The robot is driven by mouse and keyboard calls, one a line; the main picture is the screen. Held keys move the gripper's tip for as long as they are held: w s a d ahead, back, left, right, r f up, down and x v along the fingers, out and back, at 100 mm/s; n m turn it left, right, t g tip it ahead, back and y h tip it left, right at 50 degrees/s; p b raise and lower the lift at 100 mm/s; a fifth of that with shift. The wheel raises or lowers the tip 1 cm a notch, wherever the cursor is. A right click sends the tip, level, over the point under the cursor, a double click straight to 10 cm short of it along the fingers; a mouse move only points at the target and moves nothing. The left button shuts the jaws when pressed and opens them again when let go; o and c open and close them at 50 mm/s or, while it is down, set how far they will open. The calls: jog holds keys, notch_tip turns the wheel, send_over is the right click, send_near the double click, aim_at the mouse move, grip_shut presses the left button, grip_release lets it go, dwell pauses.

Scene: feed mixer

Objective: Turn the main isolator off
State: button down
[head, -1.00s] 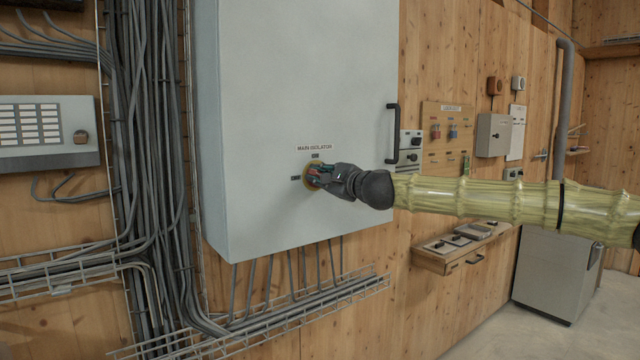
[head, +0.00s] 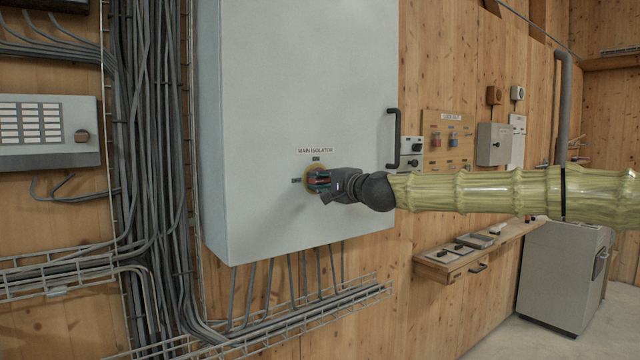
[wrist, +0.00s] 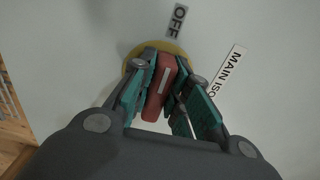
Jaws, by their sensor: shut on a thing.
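The main isolator is a red handle (wrist: 162,88) on a round yellow plate (head: 312,176), low on the front of a grey cabinet (head: 300,90). My gripper (head: 319,182) reaches in from the right and is shut on the red handle, with teal fingers on both sides of it in the wrist view. The handle's white mark points roughly at the OFF label (wrist: 178,20). A MAIN ISOLATOR label (head: 315,150) sits above the plate in the head view, with small labels above and left of the plate. My fingers hide part of the plate.
A black door handle (head: 394,138) stands out from the cabinet's right side, above my arm. Grey cables (head: 150,150) and a wire tray (head: 290,318) run left of and below the cabinet. A wooden shelf (head: 440,268) lies below my arm.

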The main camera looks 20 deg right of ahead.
dwell(0.3)
jog(key=c, duration=1.4)
grip_release()
jog(key=shift+o, duration=0.2)
jog(key=shift+s, duration=0.1)
jog(key=v, duration=1.2)
jog(key=shift+d, duration=0.1)
